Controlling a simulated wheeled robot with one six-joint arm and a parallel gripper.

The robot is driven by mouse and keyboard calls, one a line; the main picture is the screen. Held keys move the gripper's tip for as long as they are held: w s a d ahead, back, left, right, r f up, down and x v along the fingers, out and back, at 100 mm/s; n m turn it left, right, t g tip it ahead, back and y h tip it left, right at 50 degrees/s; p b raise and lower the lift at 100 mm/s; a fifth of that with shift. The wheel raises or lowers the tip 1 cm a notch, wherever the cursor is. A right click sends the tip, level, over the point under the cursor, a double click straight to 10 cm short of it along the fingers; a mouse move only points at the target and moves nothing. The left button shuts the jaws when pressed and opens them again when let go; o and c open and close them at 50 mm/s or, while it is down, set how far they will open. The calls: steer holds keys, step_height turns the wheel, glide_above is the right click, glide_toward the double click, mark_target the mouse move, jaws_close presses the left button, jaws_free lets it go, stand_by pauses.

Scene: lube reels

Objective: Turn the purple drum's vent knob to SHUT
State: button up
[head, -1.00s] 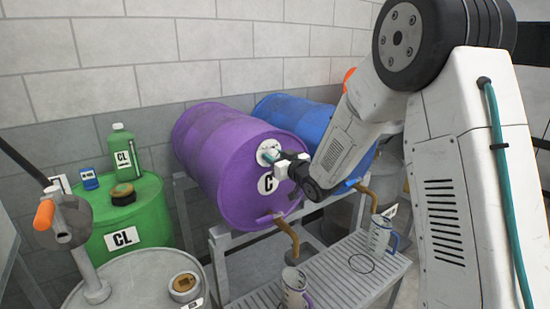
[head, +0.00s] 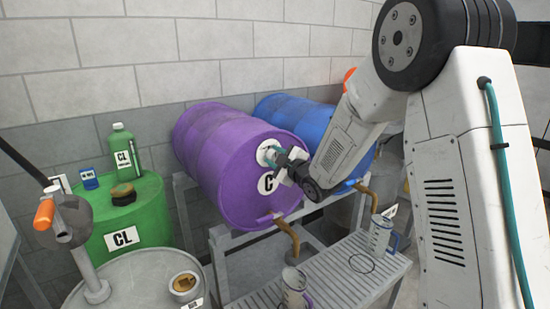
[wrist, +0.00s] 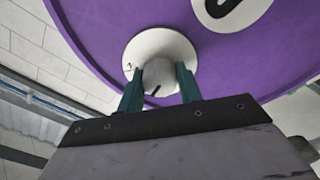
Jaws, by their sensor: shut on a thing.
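The purple drum (head: 240,165) lies on its side on a rack, its round end facing front right. Its vent knob (wrist: 159,77) is a pale grey knob with a dark pointer line, in the middle of a white dial plate (wrist: 150,44) in the wrist view. My gripper (wrist: 159,82) is shut on the knob, one teal finger on each side. In the head view my gripper (head: 274,154) reaches the drum's end from the right. The pointer line slants toward the lower left in the wrist view. Most dial markings are too small to read or hidden.
A blue drum (head: 290,112) lies just right of the purple one, partly behind my arm. Brown taps (head: 287,232) hang below the drums, over a slatted shelf (head: 340,270) with jugs (head: 381,236). A green drum (head: 130,215) and a grey drum (head: 135,280) stand at left.

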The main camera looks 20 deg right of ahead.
steer(key=n, duration=0.3)
steer(key=shift+n, duration=2.1)
steer(key=o, duration=1)
steer(key=v, duration=0.8)
